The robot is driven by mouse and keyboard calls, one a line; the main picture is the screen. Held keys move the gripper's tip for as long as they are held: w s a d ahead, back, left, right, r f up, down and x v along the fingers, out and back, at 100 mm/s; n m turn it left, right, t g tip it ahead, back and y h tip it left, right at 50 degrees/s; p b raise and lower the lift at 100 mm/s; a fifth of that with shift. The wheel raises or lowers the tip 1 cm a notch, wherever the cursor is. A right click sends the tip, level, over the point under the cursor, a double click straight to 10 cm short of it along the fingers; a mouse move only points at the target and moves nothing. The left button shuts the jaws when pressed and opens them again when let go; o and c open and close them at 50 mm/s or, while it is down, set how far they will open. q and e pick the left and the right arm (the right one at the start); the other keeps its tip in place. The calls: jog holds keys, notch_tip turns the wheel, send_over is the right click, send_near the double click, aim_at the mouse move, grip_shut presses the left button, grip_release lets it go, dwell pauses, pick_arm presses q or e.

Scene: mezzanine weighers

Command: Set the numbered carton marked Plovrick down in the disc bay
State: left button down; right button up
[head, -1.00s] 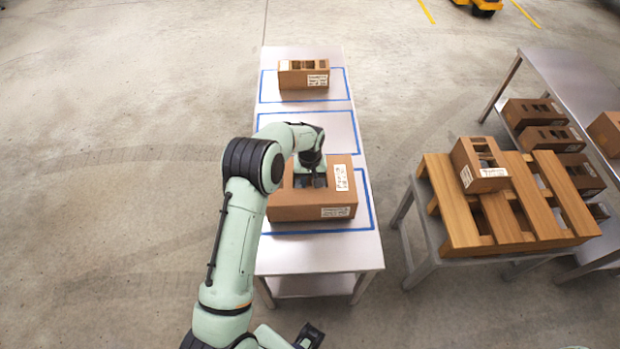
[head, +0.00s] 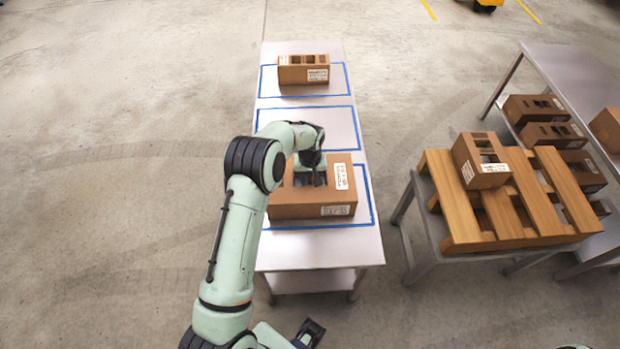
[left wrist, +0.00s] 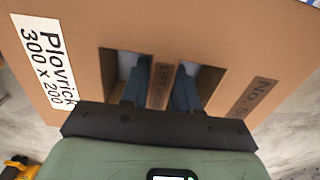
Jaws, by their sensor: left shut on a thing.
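The carton marked Plovrick (head: 296,208) is a brown box with white labels, at the near blue-outlined bay (head: 366,222) of the long metal table. My left gripper (head: 318,178) is shut on the strip between the two openings in its top. In the left wrist view, both fingers (left wrist: 160,88) go into those openings, and the carton (left wrist: 210,30) shows its Plovrick label. Whether its underside touches the table is hidden. The middle bay (head: 300,128) is empty. No disc mark is readable on any bay.
Another carton (head: 304,76) stands in the far bay. To the right, a wooden pallet (head: 552,196) on a low table bears one carton (head: 468,164). Several more cartons (head: 534,108) stand by a metal bench (head: 570,72). The floor left of the table is clear.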

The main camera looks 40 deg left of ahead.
pick_arm(q)
jog(key=shift+f, duration=0.15)
jog(key=c, duration=0.8)
grip_release()
jog(key=shift+o, duration=0.2)
notch_tip(320, 180, up, 14)
jog(key=shift+f, duration=0.25)
